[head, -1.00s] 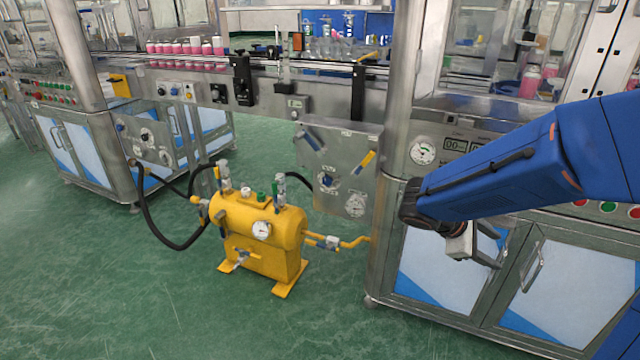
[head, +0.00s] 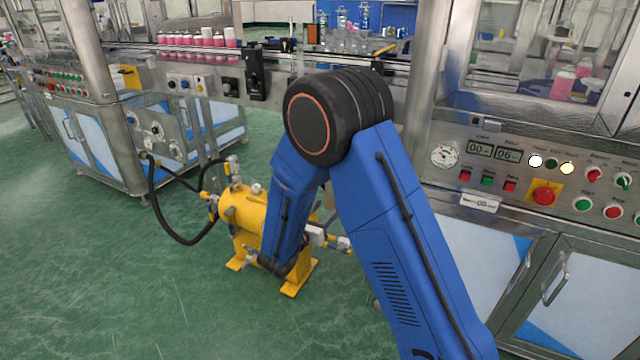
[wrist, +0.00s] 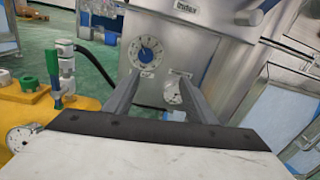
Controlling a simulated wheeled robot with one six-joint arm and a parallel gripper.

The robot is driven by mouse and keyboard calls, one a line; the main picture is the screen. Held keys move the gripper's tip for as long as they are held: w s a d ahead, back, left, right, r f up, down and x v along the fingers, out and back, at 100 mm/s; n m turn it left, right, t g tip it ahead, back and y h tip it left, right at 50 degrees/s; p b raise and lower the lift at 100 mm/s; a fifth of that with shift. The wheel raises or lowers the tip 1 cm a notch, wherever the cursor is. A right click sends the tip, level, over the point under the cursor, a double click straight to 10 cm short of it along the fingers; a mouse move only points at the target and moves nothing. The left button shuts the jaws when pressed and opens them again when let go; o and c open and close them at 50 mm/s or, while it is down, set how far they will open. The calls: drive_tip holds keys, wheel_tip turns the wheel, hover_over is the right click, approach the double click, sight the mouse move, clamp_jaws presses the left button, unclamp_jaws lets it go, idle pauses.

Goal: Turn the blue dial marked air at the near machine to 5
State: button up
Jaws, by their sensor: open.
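In the wrist view a round dial with a blue centre and a pale, marked ring (wrist: 147,52) sits on the grey metal panel (wrist: 195,45) of the near machine. Its markings are too small to read. A small gauge (wrist: 173,92) is below and right of it, partly behind a finger. My gripper (wrist: 159,80) is open and empty, its two fingers pointing toward the panel. The dial shows beyond the fingertips, nearer the left one, and appears apart from them. In the head view my arm hides the panel and dial.
A yellow tank (head: 238,210) with valves and a black hose (head: 160,215) stands left of my arm. The near machine's button panel (head: 480,180) is at right. Green floor is open at front left.

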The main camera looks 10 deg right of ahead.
drive_tip(key=w+d, duration=0.3)
drive_tip(key=w, duration=0.4)
drive_tip(key=w+d+f+n+t, duration=0.1)
drive_tip(key=w+d, duration=0.3)
drive_tip(key=w, duration=0.4)
drive_tip(key=shift+d+y, duration=0.15)
drive_tip(key=shift+y, duration=0.25)
drive_tip(key=shift+c, duration=0.6)
drive_tip(key=c, duration=0.9)
